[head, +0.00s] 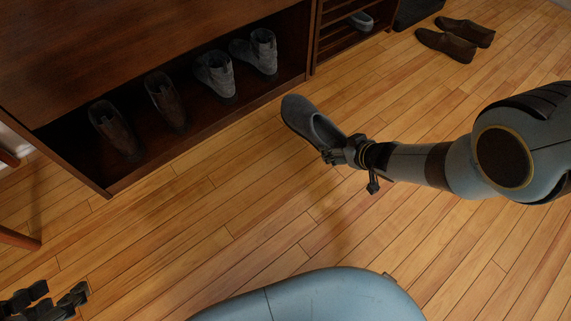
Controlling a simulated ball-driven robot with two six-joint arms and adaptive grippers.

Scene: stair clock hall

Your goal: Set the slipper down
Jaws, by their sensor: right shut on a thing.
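A dark grey slipper (300,116) is in the middle of the head view, its toe pointing up and left. My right gripper (334,155) is shut on the slipper at its heel end. The slipper appears to be over the wooden floor in front of the cabinet; I cannot tell whether its sole touches the floor. My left gripper (45,301) is at the lower left corner, with its fingers apart and nothing between them; part of it is cut off by the frame.
A dark wood cabinet (120,190) holds a brown pair (165,100) and a grey pair (255,52) of shoes. A slatted rack (345,45) with a grey shoe (361,21) stands beside it. Brown loafers (446,45) lie at top right. The floor (240,220) is mostly clear.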

